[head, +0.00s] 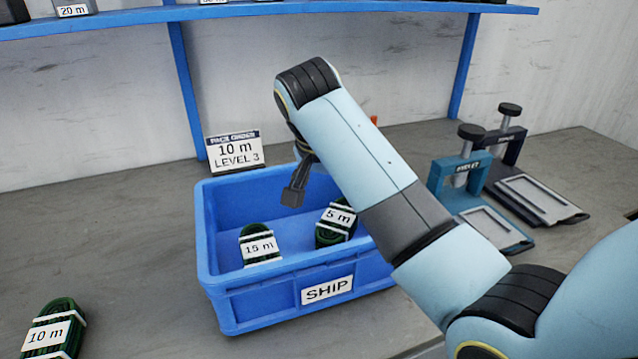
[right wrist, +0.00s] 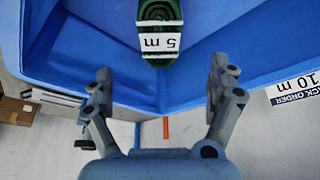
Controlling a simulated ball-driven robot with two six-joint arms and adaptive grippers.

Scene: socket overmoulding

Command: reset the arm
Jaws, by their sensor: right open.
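My right arm reaches in from the right in the head view. Its gripper (head: 296,182) hangs over the blue SHIP crate (head: 262,292), partly hidden behind my own arm. In the right wrist view my right gripper (right wrist: 161,82) is open, with nothing between its fingers. A green coil labelled 5 m (head: 338,216) lies inside the crate; it also shows beyond the fingers in the right wrist view (right wrist: 160,40). My left gripper is not in view.
A 10 m coil (head: 46,335) lies on the bench at front left. An order sign reading 10 m, level 3 (head: 234,152) stands behind the crate. Two clamp fixtures (head: 460,170) stand right; a blue shelf (head: 330,9) runs above.

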